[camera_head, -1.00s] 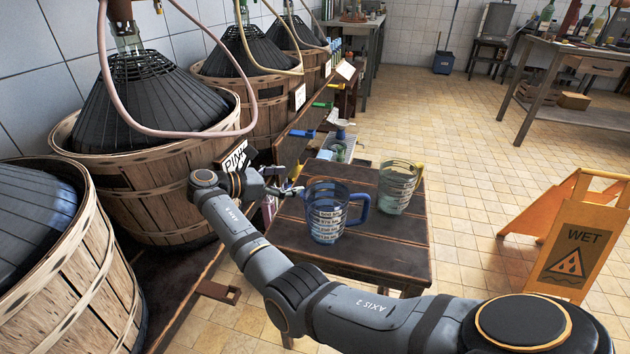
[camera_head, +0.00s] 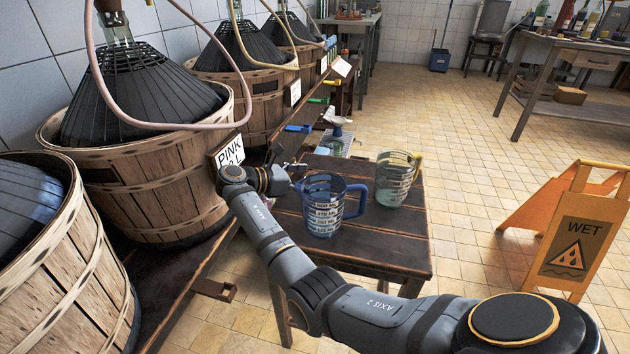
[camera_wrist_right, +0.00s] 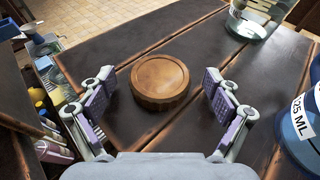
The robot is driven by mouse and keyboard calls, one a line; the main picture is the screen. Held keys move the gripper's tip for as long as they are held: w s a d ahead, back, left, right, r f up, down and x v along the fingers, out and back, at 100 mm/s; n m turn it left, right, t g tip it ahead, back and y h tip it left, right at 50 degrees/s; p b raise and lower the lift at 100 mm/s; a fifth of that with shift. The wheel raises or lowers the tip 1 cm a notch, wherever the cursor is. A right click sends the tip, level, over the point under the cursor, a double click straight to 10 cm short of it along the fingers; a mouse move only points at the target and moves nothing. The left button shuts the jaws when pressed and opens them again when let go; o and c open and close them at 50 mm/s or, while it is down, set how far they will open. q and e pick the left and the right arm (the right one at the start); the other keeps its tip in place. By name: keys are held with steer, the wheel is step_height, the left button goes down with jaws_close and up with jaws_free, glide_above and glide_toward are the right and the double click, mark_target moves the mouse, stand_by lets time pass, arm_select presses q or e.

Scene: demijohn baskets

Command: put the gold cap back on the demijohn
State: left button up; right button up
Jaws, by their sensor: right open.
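The gold cap (camera_wrist_right: 160,82) lies on the dark wooden table (camera_wrist_right: 120,45) in the right wrist view, with a ridged rim and flat top. My right gripper (camera_wrist_right: 158,88) is open, with one purple-padded finger on each side of the cap and a gap on both sides. In the head view this gripper (camera_head: 288,178) is small at the table's left edge, and the cap cannot be made out. Several dark-covered demijohns (camera_head: 140,90) stand in wooden baskets on the left; the nearest tops are cut off or out of frame. My left gripper is not in view.
A blue-handled measuring jug (camera_head: 324,204) stands close to the right gripper, and a greenish jug (camera_head: 394,180) stands behind it. A basket with a PINK label (camera_head: 230,152) is left of the gripper. A yellow WET sign (camera_head: 575,250) stands on the floor at right.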

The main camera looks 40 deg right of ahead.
steer(key=c, duration=1.1)
